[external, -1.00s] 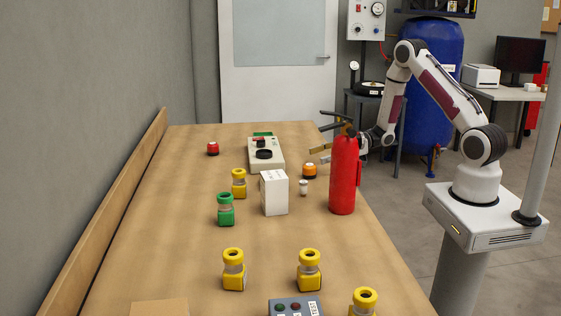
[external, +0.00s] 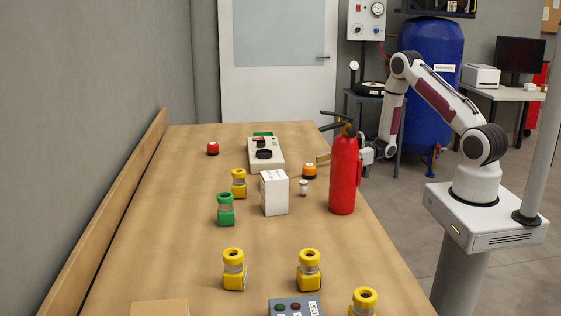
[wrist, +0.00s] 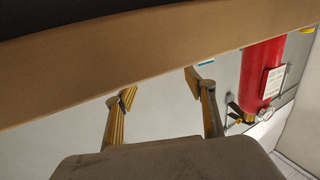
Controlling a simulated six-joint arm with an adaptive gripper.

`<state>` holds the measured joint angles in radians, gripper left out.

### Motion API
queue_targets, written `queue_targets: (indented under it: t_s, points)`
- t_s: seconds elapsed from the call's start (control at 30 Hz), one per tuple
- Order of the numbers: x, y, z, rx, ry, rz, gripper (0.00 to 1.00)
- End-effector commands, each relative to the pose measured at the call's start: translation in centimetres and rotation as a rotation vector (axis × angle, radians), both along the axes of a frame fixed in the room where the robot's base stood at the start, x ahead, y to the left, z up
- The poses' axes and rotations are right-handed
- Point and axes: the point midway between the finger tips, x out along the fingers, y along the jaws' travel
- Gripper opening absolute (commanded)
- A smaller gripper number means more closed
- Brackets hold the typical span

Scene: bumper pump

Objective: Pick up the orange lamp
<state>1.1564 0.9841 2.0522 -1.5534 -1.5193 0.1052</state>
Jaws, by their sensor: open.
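The orange lamp (external: 309,171) stands upright on the wooden table in the external view, a small orange dome on a dark base, just left of the fire extinguisher. My gripper (external: 323,158) is mostly hidden behind the extinguisher. A yellowish fingertip shows just above and right of the lamp in the picture, and they appear apart. In the wrist view my gripper (wrist: 158,87) is open, with its two fingers spread and nothing between them. The lamp cannot be made out in the wrist view.
A red fire extinguisher (external: 343,175) stands close beside my gripper; it also shows in the wrist view (wrist: 262,75). A white bottle (external: 303,187), white box (external: 274,192) and grey control box (external: 265,154) stand near the lamp. A red lamp (external: 213,149) is farther left.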

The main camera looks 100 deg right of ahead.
Motion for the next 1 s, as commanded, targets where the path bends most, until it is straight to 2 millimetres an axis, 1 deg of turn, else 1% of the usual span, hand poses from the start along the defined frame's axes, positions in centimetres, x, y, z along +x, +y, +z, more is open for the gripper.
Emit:
queue_targets:
  t_s: [0.1, 0.23, 0.6, 0.73, 0.87, 1.0]
  points:
    - [0.9, 0.4, -0.1, 0.0, 0.0, 0.003, 0.55]
    - [1.5, 0.7, -0.1, 0.0, 0.0, 0.002, 0.55]
    - [1.6, 0.7, -0.1, 0.0, 0.001, 0.001, 0.55]
    - [2.0, 0.8, -0.2, 0.0, 0.001, 0.002, 0.55]
    - [2.8, 1.1, -0.5, 0.001, 0.001, 0.003, 0.55]
    - [4.2, 1.6, -0.8, 0.001, 0.001, 0.003, 0.55]
